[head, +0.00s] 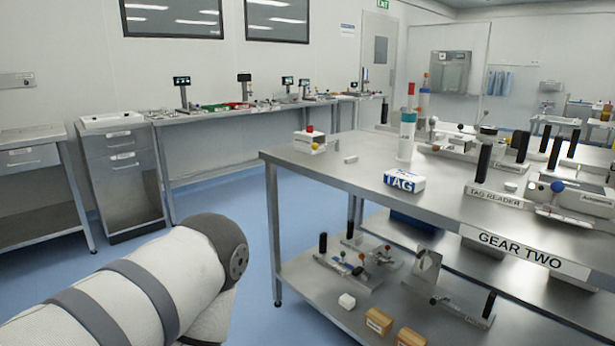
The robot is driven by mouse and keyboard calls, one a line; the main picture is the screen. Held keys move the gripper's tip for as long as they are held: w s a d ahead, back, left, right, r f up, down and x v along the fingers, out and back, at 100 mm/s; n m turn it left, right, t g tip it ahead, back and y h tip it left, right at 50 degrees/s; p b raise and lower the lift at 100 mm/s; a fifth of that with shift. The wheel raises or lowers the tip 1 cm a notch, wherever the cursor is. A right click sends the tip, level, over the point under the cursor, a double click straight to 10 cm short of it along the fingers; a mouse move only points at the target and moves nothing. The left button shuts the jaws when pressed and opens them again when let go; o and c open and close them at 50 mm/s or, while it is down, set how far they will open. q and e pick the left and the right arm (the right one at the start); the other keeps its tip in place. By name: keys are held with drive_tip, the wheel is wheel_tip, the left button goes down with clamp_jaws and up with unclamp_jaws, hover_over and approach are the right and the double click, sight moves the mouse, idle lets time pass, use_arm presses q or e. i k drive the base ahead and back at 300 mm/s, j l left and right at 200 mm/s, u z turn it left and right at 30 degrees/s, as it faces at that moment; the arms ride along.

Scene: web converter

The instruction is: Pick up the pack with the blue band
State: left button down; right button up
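A small white pack with a blue band (404,181) lies on the steel table (345,177), near its front edge. The band reads "TAG" in white letters. The pack stands clear of my arm, and nothing holds it. My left arm comes in from the lower left as a white and grey link, but its gripper is outside the view. My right gripper is not in view either.
A white cylinder with a teal band (406,138) stands just behind the pack. A tag reader (492,194) lies to its right. A small fixture with a red knob (310,140) stands to its left. The lower shelf (305,290) holds fixtures and small boxes. Blue floor is open at left.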

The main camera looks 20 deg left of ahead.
sight(413, 183)
drive_tip(key=u, duration=0.1)
drive_tip(key=i+j+z, duration=0.25)
drive_tip(key=j, duration=0.2)
drive_tip(key=i+j+z, duration=0.2)
drive_tip(key=j, duration=0.35)
drive_tip(key=i+j+z, duration=0.25)
drive_tip(key=j, duration=0.3)
drive_tip(key=i+j+z, duration=0.1)
drive_tip(key=j+z, duration=0.15)
drive_tip(key=j, duration=0.3)
drive_tip(key=i+j+z, duration=0.2)
drive_tip(key=j, duration=0.4)
drive_tip(key=j+z, duration=0.25)
drive_tip(key=j, duration=0.35)
drive_tip(key=k, duration=0.05)
